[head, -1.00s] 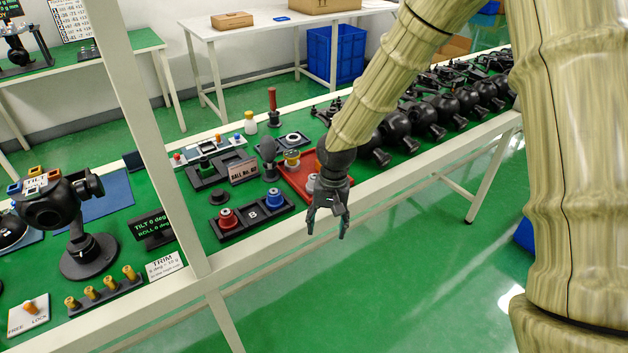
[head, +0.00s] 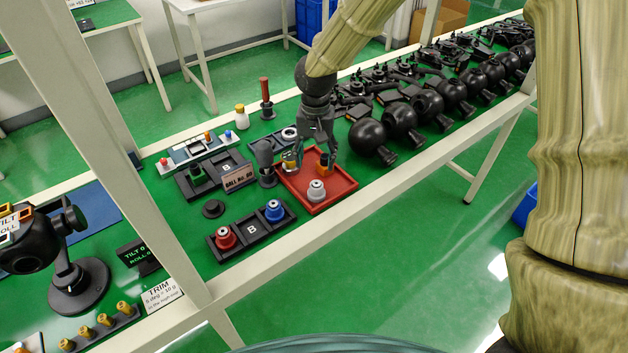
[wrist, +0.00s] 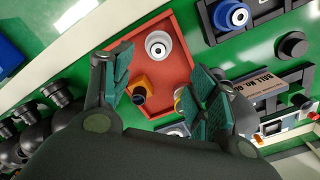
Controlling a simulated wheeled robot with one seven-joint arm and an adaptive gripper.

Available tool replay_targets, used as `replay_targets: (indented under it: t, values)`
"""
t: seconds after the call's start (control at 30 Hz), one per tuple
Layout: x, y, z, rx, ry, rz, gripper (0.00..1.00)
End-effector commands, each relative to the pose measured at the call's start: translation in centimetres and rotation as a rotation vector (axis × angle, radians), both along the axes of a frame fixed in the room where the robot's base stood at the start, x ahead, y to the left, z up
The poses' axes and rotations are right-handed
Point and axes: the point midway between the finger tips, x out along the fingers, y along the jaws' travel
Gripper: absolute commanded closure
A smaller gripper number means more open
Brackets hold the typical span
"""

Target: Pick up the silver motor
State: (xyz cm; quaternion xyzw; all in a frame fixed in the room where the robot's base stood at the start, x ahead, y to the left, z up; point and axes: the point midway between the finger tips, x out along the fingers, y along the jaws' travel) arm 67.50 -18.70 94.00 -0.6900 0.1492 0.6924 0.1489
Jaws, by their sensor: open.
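The silver motor (head: 316,191) stands upright in the front part of the red tray (head: 337,194). In the wrist view the silver motor (wrist: 158,45) shows as a pale round top with a dark centre, inside the red tray (wrist: 176,75) near its upper end. My gripper (head: 315,158) is open and empty, pointing down over the back part of the tray, behind the silver motor. In the wrist view my gripper (wrist: 160,90) has its fingers spread, with the silver motor above and beyond the gap between them.
An orange motor (wrist: 140,90) stands in the tray close to my left finger. A black holder (head: 250,231) with red (head: 225,237) and blue (head: 274,211) motors lies left of the tray. Black round housings (head: 368,140) line the right side. A white post (head: 125,150) rises at the table's front.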

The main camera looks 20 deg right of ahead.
Motion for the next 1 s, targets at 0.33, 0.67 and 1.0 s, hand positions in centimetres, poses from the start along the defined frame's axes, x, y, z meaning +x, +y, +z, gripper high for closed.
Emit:
replay_targets:
  t: [0.33, 0.67, 1.0]
  values:
    - [-0.4, -1.0, -4.1, 0.0, 0.003, -0.016, 0.41]
    - [-0.3, -0.9, -5.7, 0.0, 0.002, -0.014, 0.41]
    - [-0.3, -0.5, -9.0, 0.001, 0.002, -0.012, 0.41]
